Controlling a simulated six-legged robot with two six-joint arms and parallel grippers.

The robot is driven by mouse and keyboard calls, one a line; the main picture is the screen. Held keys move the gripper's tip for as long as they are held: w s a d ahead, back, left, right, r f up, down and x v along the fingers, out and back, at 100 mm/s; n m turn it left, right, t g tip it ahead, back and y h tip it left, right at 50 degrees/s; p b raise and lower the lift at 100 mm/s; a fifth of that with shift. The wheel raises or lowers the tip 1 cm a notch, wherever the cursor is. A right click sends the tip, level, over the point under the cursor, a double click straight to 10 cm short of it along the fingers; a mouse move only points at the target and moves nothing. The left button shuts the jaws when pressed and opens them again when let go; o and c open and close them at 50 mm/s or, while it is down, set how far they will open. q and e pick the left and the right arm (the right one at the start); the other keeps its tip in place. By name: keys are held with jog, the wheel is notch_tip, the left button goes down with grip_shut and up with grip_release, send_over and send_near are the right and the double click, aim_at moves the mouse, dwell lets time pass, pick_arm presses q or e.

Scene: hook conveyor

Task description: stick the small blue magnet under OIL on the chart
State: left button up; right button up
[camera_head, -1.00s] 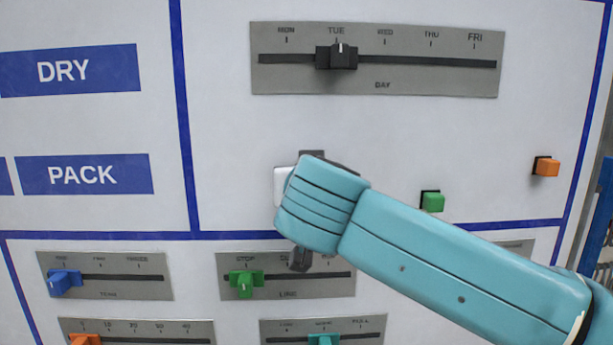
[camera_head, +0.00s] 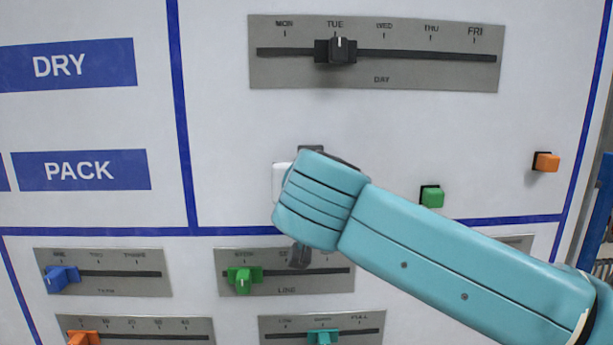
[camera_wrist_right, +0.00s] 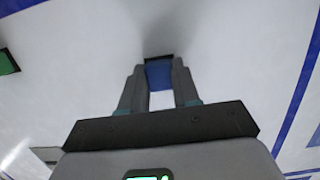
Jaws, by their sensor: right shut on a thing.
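My right gripper (camera_wrist_right: 160,88) is shut on a small blue magnet (camera_wrist_right: 159,75) in the right wrist view. The magnet sits between the fingertips, at or very close to the white board; I cannot tell if it touches. In the head view my right arm crosses from the lower right and its wrist hides the magnet and most of the gripper. No OIL label shows; the labels in view are DRY (camera_head: 60,66) and PACK (camera_head: 79,171). My left gripper is not in view.
A green magnet (camera_head: 432,197) and an orange magnet (camera_head: 546,162) are on the white board right of my wrist. A DAY slider panel (camera_head: 440,74) is above. Slider panels with blue (camera_head: 60,279), green (camera_head: 242,281) and other knobs lie below. Blue lines divide the board.

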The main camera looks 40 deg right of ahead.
jog(key=f+b+v, duration=0.1)
jog(key=b+v, duration=0.2)
jog(key=v, duration=0.3)
jog(key=shift+s+a, duration=0.25)
dwell(0.6)
dwell(0.7)
